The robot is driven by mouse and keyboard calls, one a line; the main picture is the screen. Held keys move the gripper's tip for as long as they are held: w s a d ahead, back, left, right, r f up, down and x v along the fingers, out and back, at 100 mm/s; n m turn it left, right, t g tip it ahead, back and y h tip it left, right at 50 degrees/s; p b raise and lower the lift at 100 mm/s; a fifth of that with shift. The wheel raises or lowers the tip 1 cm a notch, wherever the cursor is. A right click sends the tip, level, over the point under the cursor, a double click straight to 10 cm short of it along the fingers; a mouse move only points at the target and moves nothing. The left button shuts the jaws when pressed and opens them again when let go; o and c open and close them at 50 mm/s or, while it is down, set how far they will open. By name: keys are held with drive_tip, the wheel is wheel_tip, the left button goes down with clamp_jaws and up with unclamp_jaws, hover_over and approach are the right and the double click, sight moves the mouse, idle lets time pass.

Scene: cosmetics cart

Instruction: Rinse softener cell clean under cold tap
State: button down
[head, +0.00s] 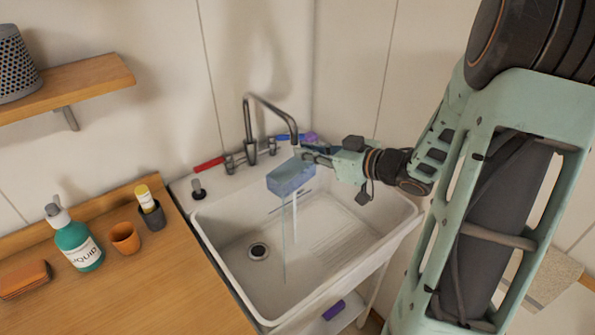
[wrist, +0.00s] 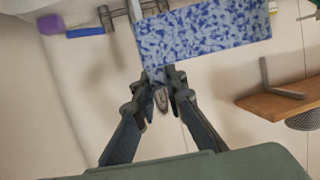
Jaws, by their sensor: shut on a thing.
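The softener cell (head: 290,178) is a blue block held over the sink basin, under the tap spout (head: 293,136). In the wrist view the cell (wrist: 205,35) shows a blue-and-white speckled face. My gripper (head: 309,157) comes from the right and is shut on the cell's edge; its fingertips (wrist: 161,77) meet at that edge in the wrist view. Thin pale streaks, seemingly water, run from below the cell into the white sink (head: 225,225). A blue lever (head: 284,137) is right of the tap and a red lever (head: 208,164) is left.
A wooden counter (head: 150,285) left of the sink holds a green bottle (head: 83,245), an orange cup (head: 125,238), a dark cup (head: 152,217) and a brown block (head: 24,280). A wooden shelf (head: 85,85) is above. A purple item (head: 310,138) lies behind the cell.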

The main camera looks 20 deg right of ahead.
drive_tip(key=r+p, duration=0.1)
drive_tip(key=s+a+r+p, duration=0.2)
drive_tip(key=r, duration=0.1)
drive_tip(key=shift+s+a, duration=0.1)
drive_tip(key=shift+a, duration=0.1)
idle(0.8)
